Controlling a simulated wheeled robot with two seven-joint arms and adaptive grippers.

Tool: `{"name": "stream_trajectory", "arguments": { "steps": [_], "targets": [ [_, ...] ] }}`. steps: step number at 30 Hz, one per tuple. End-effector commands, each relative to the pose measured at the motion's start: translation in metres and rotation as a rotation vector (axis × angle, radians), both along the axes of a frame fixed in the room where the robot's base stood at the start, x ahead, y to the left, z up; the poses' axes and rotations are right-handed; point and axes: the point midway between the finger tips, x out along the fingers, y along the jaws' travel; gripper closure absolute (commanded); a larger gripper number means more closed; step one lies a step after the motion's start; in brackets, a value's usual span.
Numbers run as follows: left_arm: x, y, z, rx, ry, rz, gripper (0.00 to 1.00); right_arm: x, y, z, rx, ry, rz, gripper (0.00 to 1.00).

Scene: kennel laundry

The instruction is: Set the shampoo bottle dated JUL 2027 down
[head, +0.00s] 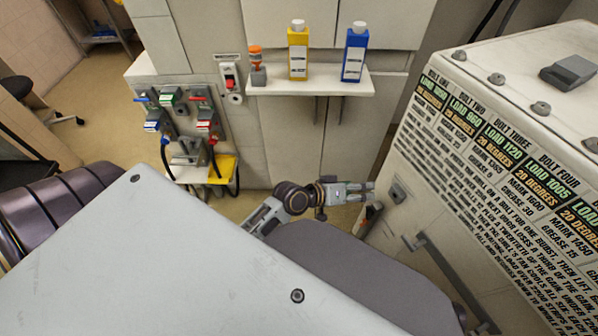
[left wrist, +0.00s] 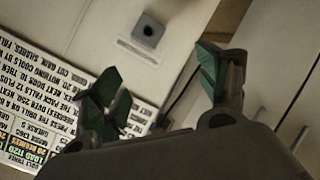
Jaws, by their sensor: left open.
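Two bottles with white caps stand upright on a small wall shelf (head: 320,82) in the head view. One is a yellow bottle (head: 298,52) and the other, to its right, is a blue bottle (head: 354,54). Their labels are too small to read, so I cannot tell which is dated JUL 2027. My left gripper (head: 368,192) is below and in front of the shelf, pointing right toward the white machine, apart from both bottles. In the left wrist view its green-padded fingers (left wrist: 158,82) are spread with nothing between them. My right gripper is not in view.
A white machine (head: 480,110) with a printed text panel stands at the right, close to my left gripper. An orange-topped item (head: 255,60) is at the shelf's left end. A valve panel (head: 185,115) with coloured tags is at the left.

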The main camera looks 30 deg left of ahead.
Motion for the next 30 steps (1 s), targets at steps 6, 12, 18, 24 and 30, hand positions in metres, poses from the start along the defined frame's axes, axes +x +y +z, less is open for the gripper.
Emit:
{"name": "stream_trajectory", "arguments": {
  "steps": [6,12,18,24,30],
  "targets": [
    [-0.052,0.016,-0.085,0.309,0.186,-0.129,0.25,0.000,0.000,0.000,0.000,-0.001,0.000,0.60],
    [-0.109,0.049,-0.148,0.571,0.374,-0.243,0.25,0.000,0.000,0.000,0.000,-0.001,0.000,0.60],
    [-0.155,0.081,-0.181,0.753,0.525,-0.324,0.25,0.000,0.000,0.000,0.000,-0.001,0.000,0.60],
    [-0.171,0.092,-0.189,0.812,0.578,-0.350,0.25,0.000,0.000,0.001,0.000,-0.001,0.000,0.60],
    [-0.171,0.092,-0.189,0.812,0.578,-0.350,0.25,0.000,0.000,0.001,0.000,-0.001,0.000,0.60]
  ]
}}
